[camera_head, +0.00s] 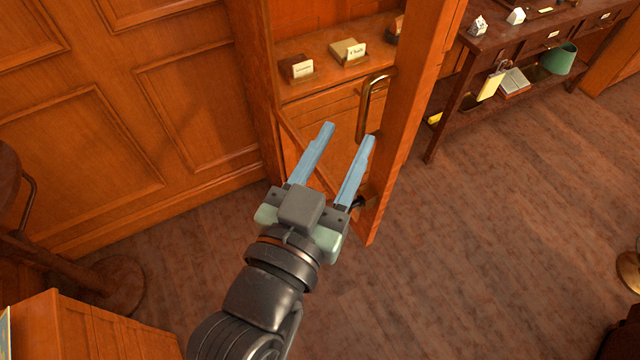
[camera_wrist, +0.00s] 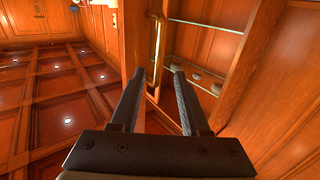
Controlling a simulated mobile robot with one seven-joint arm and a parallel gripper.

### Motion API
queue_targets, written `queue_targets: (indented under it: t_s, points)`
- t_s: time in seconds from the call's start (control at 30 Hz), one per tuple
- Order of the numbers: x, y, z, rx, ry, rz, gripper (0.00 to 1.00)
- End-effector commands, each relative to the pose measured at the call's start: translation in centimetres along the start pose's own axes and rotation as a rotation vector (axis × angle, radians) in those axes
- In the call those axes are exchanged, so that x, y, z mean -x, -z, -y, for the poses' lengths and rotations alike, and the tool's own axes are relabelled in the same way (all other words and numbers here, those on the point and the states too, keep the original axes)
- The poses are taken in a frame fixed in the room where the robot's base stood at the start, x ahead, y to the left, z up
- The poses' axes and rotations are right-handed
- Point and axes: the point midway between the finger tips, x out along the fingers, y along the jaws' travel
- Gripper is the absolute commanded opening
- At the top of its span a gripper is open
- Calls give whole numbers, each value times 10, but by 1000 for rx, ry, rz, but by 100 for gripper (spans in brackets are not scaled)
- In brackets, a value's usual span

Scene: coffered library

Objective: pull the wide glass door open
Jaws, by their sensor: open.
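The wide glass door has a wooden frame, whose right stile (camera_head: 413,95) stands out from the cabinet, so the door looks partly open. Its glass is clear and hard to see. A curved brass handle (camera_head: 365,108) is on the stile; it also shows in the wrist view (camera_wrist: 157,48). My gripper (camera_head: 349,134) is open and empty, its blue-grey fingers pointing toward the handle. The right finger appears close to the handle's lower end. In the wrist view, the handle appears between and beyond the fingertips (camera_wrist: 158,72); contact cannot be told.
Labelled samples (camera_head: 348,52) stand on a cabinet shelf behind the glass. Wood panelling (camera_head: 90,120) is at left, with a wooden cabinet (camera_head: 85,330) at lower left. A dark side table (camera_head: 470,60) with books and a green lamp is at right.

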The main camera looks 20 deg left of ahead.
Motion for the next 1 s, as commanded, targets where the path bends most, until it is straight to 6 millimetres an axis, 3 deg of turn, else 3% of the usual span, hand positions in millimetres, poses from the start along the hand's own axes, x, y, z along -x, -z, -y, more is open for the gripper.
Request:
queue_targets:
  t_s: [0.07,0.5,1.0]
  points:
    - [14,0,0,-3,3,3,46]
    - [52,3,-1,0,-3,2,46]
    - [63,2,0,-1,2,-3,46]
